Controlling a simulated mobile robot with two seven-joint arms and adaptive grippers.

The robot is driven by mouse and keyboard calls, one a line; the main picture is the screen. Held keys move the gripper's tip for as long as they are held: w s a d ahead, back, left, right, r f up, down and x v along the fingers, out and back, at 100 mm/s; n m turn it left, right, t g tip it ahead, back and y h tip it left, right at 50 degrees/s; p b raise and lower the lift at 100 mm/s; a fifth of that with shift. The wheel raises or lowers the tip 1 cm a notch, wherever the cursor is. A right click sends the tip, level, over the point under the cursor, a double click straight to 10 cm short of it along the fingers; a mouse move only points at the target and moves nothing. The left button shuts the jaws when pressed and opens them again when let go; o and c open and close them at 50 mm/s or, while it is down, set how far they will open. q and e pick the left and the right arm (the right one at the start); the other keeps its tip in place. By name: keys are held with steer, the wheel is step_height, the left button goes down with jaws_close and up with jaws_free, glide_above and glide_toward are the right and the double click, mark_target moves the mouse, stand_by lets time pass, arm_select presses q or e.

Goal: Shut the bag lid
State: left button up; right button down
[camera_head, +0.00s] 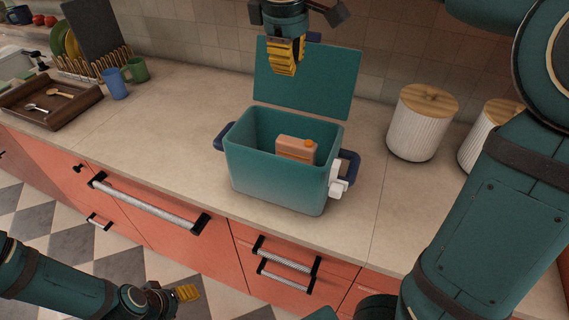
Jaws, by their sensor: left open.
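The teal bag (278,178) is a box-like cooler on the counter with its top open. Its teal lid (310,85) stands raised at the back, leaning away from the opening. An orange carton (296,148) sits inside the bag. My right gripper (287,58) points down in front of the upper left part of the lid, with yellow fingertips. Its fingers overlap in this view, so its opening and any contact with the lid cannot be told. My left gripper (187,293) is open and empty, low in front of the drawers, away from the bag.
Blue handles (349,166) stick out from the bag's sides, with a white tap (338,186) at its right. White canisters (420,130) with wooden lids stand to the right. A blue mug (115,84) and a wooden tray (50,105) are at left. The counter left of the bag is clear.

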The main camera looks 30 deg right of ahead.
steer(key=shift+s+a+f+b, duration=0.75)
steer(key=shift+a+f+b, duration=0.05)
steer(key=shift+a+f, duration=0.1)
steer(key=shift+s+a+f+b, duration=0.75)
steer(key=shift+a+f, duration=0.1)
steer(key=shift+f, duration=0.05)
step_height(320, 180, down, 6)
steer(key=s+a+b, duration=0.2)
steer(key=b, duration=0.3)
steer(key=shift+s+a+f, duration=0.15)
steer(key=shift+a+f, duration=0.1)
steer(key=shift+a, duration=0.05)
steer(key=shift+f, duration=0.1)
stand_by(0.3)
step_height(320, 180, down, 7)
steer(key=b, duration=0.2)
steer(key=shift+s+a+b, duration=0.25)
steer(key=shift+b, duration=0.15)
stand_by(0.6)
stand_by(0.5)
